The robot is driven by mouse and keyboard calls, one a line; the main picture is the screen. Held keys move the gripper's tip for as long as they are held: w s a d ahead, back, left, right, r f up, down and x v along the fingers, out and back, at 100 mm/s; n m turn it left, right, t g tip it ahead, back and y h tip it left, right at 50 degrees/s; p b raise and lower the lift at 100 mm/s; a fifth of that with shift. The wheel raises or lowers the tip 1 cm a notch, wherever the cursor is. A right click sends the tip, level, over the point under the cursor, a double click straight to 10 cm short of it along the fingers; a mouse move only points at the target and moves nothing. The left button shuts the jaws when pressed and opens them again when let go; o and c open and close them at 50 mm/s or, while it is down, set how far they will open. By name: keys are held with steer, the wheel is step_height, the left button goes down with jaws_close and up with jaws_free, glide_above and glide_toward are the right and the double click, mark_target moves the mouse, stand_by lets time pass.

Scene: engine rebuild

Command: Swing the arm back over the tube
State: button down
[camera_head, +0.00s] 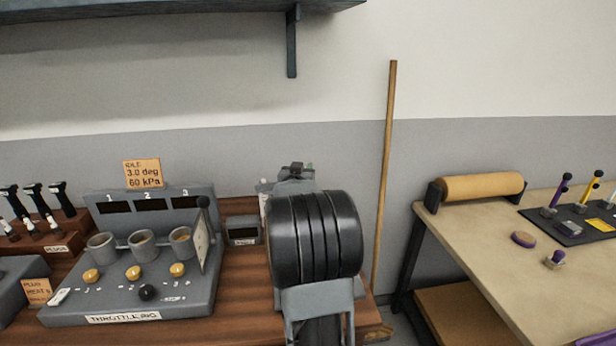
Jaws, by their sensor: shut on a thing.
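Three grey open-topped tubes stand in a row on the throttling unit (128,302): a left one (101,246), a middle one (142,243) and a right one (181,241). I cannot tell which tube the task means. A pale upright plate (202,241) stands at the right end of the unit, with a dark-knobbed post (204,216) beside it. My own black ribbed arm link fills the middle foreground, with small grey and dark parts showing above it. My gripper's fingers do not show, and what they hold is hidden.
A small grey display box (243,231) stands between the unit and my arm. A plug rack (45,240) is at the left. A wooden pole (385,170) leans on the wall. A bench (470,240) with a brown roll (482,187) stands right. A shelf (150,14) hangs above.

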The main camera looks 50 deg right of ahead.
stand_by(0.4)
steer(key=c, duration=0.7)
jaws_free()
steer(key=b+v, duration=0.1)
steer(key=v, duration=1.3)
steer(key=shift+s+d, duration=0.1)
steer(key=shift+c, duration=0.2)
